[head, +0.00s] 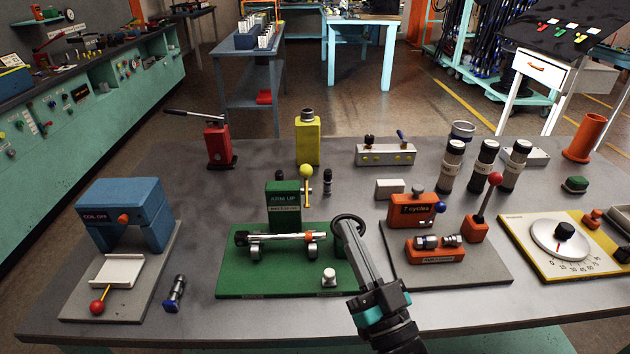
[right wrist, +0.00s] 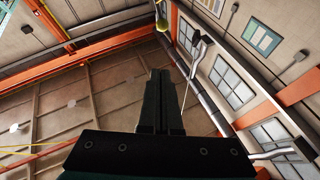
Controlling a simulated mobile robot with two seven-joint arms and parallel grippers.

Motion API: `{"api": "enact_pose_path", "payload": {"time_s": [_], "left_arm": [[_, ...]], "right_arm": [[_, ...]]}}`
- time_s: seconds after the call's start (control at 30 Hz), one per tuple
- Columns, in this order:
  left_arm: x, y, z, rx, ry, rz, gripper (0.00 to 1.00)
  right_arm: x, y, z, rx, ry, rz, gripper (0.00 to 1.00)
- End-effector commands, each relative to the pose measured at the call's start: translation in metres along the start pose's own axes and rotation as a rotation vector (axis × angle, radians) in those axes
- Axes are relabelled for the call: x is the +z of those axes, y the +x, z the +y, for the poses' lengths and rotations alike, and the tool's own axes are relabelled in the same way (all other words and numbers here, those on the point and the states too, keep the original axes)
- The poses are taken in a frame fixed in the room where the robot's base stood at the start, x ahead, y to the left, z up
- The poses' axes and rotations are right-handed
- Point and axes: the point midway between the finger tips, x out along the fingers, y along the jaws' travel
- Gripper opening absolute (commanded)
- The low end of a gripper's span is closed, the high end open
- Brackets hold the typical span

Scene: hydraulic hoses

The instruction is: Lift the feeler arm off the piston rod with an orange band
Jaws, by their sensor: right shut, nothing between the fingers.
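The piston rod (head: 275,238) lies level on rollers on a green fixture (head: 235,283). Its orange band (head: 311,237) is near its right end. A yellow ball knob (head: 306,171) on a thin upright stem stands behind the band, beside a green block (head: 283,207) reading "ARM UP". I take it as the feeler arm's handle; its contact with the rod cannot be made out. My right gripper (head: 349,228) is shut and empty, right of the rod, near a dark ring. In the right wrist view the shut fingers (right wrist: 157,100) point up the picture, with a yellow thing (right wrist: 160,28) beyond.
A blue press (head: 125,212) stands left and a small vial-like part (head: 174,293) lies near it. A yellow block (head: 307,140) stands behind the fixture. An orange counter unit (head: 412,210) and a red-knobbed lever (head: 484,205) stand right of my arm. The front table strip is mostly clear.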

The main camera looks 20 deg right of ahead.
Motion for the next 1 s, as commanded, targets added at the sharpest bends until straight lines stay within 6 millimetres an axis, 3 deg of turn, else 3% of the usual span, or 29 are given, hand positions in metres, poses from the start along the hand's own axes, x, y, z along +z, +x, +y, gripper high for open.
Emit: {"api": "enact_pose_path", "payload": {"time_s": [0.5,0.7,1.0], "left_arm": [[-0.001,-0.003,0.0,0.0,0.0,0.0,0.61],[0.0,0.003,0.0,0.0,0.0,0.001,0.61],[-0.001,0.004,0.0,0.0,0.0,0.001,0.61]], "right_arm": [[0.003,0.088,-0.001,0.0,0.001,0.001,0.0],[0.022,0.103,0.0,0.0,0.0,-0.001,0.0],[0.029,0.111,0.0,0.0,0.0,-0.001,0.0]]}}
